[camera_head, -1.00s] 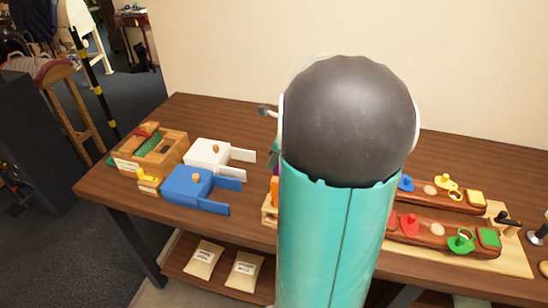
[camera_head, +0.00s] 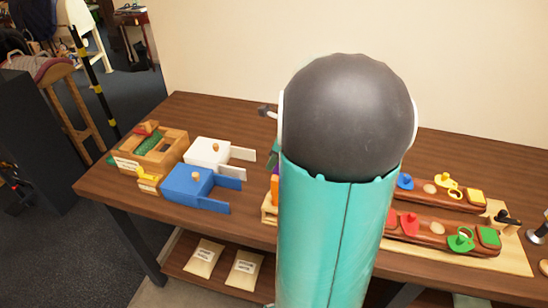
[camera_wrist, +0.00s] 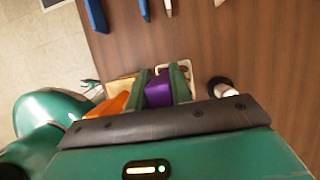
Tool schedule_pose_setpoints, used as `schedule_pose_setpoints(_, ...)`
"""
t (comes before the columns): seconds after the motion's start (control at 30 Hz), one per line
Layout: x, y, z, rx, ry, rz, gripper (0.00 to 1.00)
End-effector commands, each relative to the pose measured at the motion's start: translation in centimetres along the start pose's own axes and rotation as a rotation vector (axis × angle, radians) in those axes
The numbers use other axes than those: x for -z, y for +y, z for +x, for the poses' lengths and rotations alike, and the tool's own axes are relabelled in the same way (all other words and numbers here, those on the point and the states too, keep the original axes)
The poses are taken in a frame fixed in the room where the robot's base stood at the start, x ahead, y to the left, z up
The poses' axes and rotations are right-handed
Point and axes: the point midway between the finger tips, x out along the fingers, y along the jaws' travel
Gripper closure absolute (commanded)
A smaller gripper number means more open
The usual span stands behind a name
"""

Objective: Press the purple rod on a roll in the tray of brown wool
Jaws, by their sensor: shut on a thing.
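In the wrist view my gripper (camera_wrist: 162,74) has its two green fingers closed on the purple rod (camera_wrist: 158,92), whose purple face shows between them. Just beyond the fingertips is a small tray with a pale rim (camera_wrist: 188,70). The fingers hide most of it, and I cannot make out brown wool in it. I cannot tell whether the rod touches the tray. In the head view my arm hides the rod, the tray and most of the gripper.
An orange block (camera_wrist: 108,104) stands close left of the fingers, by a tan wooden piece (camera_wrist: 120,84). A dark and white round thing (camera_wrist: 220,88) is on the right. In the head view blue (camera_head: 188,186) and white (camera_head: 203,151) boxes stand left; brown racks (camera_head: 450,232) stand right.

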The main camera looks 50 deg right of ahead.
Motion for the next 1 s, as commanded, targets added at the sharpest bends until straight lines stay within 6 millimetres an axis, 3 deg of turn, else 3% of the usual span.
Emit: schedule_pose_setpoints(1.0, 0.5, 0.0, 1.2, 0.000, 0.000, 0.000, 0.95)
